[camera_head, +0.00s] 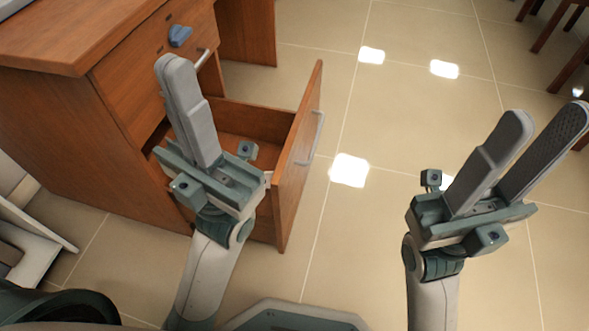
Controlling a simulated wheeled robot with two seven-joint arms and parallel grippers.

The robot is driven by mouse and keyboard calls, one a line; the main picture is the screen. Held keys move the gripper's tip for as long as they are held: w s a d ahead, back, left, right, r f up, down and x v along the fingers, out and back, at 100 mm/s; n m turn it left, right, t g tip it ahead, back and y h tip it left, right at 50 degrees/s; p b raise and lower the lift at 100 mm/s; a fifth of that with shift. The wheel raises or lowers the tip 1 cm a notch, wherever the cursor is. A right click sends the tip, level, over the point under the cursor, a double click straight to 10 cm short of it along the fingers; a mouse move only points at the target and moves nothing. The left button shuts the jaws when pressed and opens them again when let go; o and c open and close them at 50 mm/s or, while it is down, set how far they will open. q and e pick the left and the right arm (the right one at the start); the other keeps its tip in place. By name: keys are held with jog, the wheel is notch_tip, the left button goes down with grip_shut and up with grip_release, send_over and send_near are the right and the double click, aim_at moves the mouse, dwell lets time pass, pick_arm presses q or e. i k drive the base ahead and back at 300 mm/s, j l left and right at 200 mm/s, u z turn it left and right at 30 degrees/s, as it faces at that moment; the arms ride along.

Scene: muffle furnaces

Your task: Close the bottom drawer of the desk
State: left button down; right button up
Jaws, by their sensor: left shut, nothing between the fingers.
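The wooden desk (60,130) stands at the left, and its bottom drawer (296,160) is pulled far out to the right. The drawer's front panel has a silver bar handle (317,138) on its outer face. The visible part of the drawer's inside looks empty. My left gripper (178,68) is shut and empty, seen in front of the open drawer and hiding part of it and of the desk front. I cannot tell whether it touches the drawer. My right gripper (550,118) is open and empty over the floor, right of the drawer and apart from it.
An upper drawer with a blue knob-like piece (180,36) and a silver handle is above the open one. Dark wooden chair legs (552,28) stand at the top right. A white object (30,235) is at the lower left. The tiled floor (385,130) right of the drawer is clear.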

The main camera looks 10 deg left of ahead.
aim_at(287, 141)
jog(key=l+u, duration=0.35)
jog(key=l, duration=0.15)
jog(key=l+u, duration=0.35)
jog(key=l, duration=0.2)
jog(key=l+u, duration=0.35)
jog(key=l, duration=0.2)
